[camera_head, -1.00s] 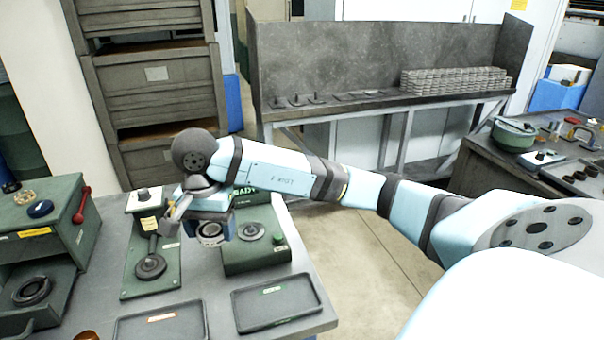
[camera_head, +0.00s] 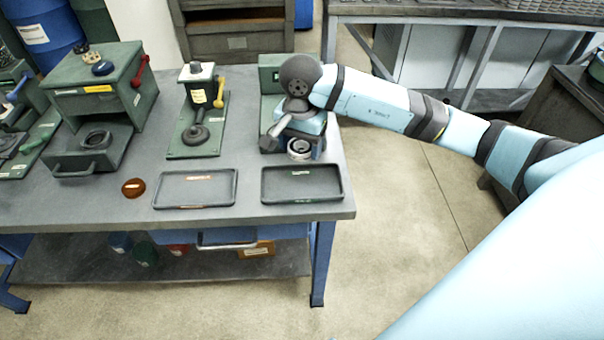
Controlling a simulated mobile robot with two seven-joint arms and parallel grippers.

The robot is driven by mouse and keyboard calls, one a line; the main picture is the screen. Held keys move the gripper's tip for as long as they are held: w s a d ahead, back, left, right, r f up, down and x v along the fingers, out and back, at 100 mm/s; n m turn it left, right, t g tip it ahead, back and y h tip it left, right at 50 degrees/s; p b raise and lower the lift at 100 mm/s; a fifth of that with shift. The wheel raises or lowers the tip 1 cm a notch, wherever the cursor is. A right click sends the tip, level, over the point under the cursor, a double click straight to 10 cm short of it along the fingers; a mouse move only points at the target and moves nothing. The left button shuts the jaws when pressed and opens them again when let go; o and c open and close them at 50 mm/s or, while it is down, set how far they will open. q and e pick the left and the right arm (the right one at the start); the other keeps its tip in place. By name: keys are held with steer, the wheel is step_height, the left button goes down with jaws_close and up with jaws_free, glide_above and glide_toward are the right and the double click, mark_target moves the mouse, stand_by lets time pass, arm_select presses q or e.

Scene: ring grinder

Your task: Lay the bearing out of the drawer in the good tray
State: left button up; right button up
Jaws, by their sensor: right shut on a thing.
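My right gripper (camera_head: 301,150) points down over the table's right part, behind the right tray, shut on a silver ring-shaped bearing (camera_head: 299,146). The bearing appears to be above the table; its exact height is hard to tell. Two shallow dark trays lie at the table's front: the right tray (camera_head: 276,198) has a small green label, the left tray (camera_head: 170,200) an orange-red one. The label words are too small to read. Both trays look empty. The open drawer (camera_head: 66,165) of the green machine (camera_head: 70,105) at left holds a dark ring (camera_head: 96,139). My left gripper is out of view.
A green gauge stand (camera_head: 213,140) with a yellow lever stands behind the left tray. A green station (camera_head: 268,105) is partly hidden behind my right gripper. An orange-brown round thing (camera_head: 133,187) lies left of the trays. The table (camera_head: 250,211) ends just in front of the trays.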

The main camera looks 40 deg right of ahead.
mark_target(301, 185)
step_height(301, 185, down, 11)
steer(key=shift+r, duration=0.2)
stand_by(0.3)
steer(key=shift+f, duration=0.2)
steer(key=o, duration=1.1)
steer(key=shift+r, duration=0.1)
